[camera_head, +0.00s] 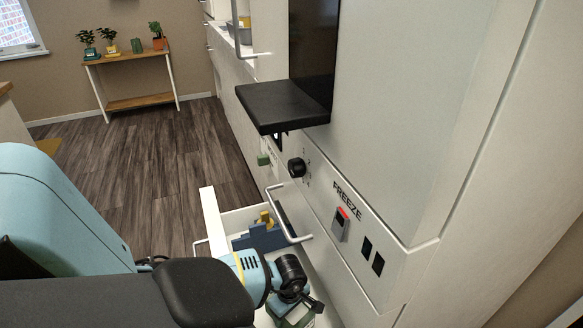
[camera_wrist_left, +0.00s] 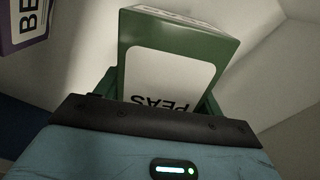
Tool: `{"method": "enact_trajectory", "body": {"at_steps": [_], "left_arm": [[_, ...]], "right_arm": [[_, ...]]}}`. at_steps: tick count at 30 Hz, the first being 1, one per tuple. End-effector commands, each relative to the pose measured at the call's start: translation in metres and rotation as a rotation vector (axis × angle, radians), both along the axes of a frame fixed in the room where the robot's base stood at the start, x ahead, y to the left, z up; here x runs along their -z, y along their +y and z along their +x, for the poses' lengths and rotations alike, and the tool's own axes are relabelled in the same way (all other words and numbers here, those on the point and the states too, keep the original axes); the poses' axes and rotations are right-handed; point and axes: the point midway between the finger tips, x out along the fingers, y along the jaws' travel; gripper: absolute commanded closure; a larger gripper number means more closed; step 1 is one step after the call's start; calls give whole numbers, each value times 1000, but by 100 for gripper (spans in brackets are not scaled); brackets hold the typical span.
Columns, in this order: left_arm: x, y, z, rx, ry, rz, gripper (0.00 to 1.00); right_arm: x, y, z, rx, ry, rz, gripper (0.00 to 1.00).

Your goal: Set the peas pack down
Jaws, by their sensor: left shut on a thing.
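The peas pack (camera_wrist_left: 178,55) is a green box with a white label reading PEAS, upside down in the left wrist view. My left gripper (camera_head: 303,299) is shut on it, with green fingers on both sides of the box in the wrist view. In the head view the peas pack (camera_head: 290,317) shows only in part, below the gripper at the bottom edge. The gripper is low, over or inside the open white drawer (camera_head: 209,215). I cannot tell whether the pack touches the drawer floor. My right gripper is not in view.
A purple box (camera_wrist_left: 22,28) stands left of the pack in the wrist view. The white cabinet front (camera_head: 372,240) with FREEZE controls rises close on the right.

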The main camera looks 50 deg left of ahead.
Motion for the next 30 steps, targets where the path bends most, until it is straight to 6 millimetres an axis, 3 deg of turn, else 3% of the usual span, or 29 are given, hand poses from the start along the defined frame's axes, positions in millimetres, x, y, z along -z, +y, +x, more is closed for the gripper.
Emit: {"method": "enact_trajectory", "body": {"at_steps": [8,12,15,28,29,30], "left_arm": [[1,-16,-1,1,-2,-4,67],[28,-14,-2,-3,2,-2,67],[36,-13,-2,-2,0,-1,67],[41,-13,-1,1,-1,0,67],[40,-13,-2,1,0,0,28],[40,-13,-2,1,0,0,23]], "right_arm": [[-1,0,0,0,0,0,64],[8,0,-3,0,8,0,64],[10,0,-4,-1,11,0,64],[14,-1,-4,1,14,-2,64],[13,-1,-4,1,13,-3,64],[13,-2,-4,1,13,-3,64]]}}
